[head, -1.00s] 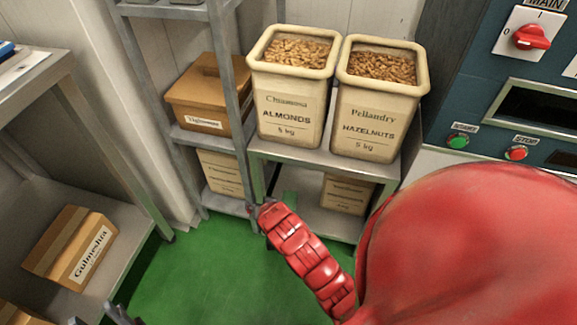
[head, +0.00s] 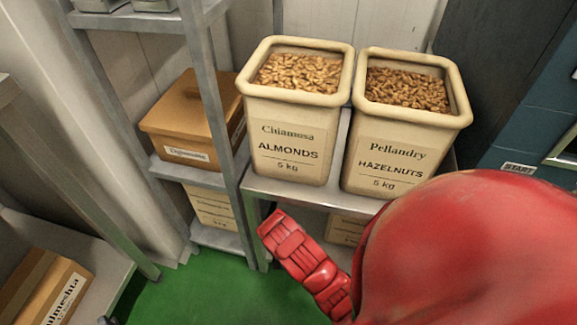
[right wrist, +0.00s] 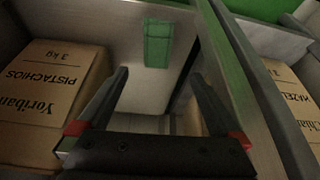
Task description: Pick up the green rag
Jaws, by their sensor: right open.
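The green rag (right wrist: 158,43) shows in the right wrist view as a small flat rectangle on a pale surface, which looks like the lower shelf of the steel table. My right gripper (right wrist: 158,76) is open and empty, and the rag lies ahead of it between the lines of its fingers, apart from them. In the head view I cannot make out the rag, and my red right arm hides much of the lower shelf. Only a dark tip of my left gripper (head: 108,321) shows at the bottom edge.
An almonds bin (head: 292,140) and a hazelnuts bin (head: 395,165) stand on the steel table. In the right wrist view a pistachios box (right wrist: 48,95) is left and another box (right wrist: 290,95) right of my gripper. A shelf post (head: 212,100) stands close by. Green floor (head: 210,290) is clear.

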